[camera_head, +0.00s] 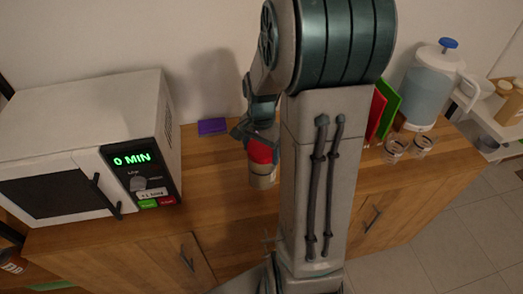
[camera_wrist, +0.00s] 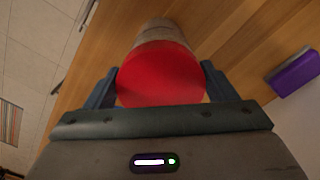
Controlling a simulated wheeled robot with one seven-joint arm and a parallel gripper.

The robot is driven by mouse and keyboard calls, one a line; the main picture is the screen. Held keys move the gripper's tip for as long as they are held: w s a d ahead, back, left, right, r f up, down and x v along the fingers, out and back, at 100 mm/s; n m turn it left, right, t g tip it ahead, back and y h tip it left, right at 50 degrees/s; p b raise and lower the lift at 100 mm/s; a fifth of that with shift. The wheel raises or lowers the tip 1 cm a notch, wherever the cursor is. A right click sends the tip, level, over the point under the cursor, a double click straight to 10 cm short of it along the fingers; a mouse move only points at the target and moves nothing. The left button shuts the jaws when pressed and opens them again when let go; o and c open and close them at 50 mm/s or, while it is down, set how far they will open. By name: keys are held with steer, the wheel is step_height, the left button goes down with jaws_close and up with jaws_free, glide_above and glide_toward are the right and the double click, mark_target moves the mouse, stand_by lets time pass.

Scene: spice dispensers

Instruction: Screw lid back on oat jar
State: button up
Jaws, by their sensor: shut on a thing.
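The oat jar (camera_head: 262,181) stands on the wooden counter, just left of my arm in the head view. Its red lid (camera_head: 260,152) is on top of the jar body. My gripper (camera_head: 256,140) reaches down over the jar and is shut on the red lid. In the wrist view the red lid (camera_wrist: 160,76) sits between the two fingers of my gripper (camera_wrist: 158,88), and the jar body (camera_wrist: 160,30) shows beyond it. I cannot tell how tightly the lid sits on the jar.
A microwave (camera_head: 85,150) stands on the left of the counter. A purple box (camera_head: 212,127) lies near the wall and also shows in the wrist view (camera_wrist: 295,72). Red and green boards (camera_head: 388,105), glasses (camera_head: 395,148) and a pitcher (camera_head: 428,85) stand right of my arm.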

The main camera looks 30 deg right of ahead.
steer(key=m, duration=0.4)
steer(key=shift+w+m, duration=0.2)
steer(key=shift+m, duration=1.1)
steer(key=m, duration=0.3)
steer(key=shift+w, duration=0.1)
steer(key=m+p, duration=0.1)
steer(key=m, duration=0.4)
steer(key=shift+w, duration=0.15)
steer(key=shift+d+f+m+p, duration=0.1)
steer(key=shift+m+p, duration=0.25)
steer(key=shift+m, duration=0.25)
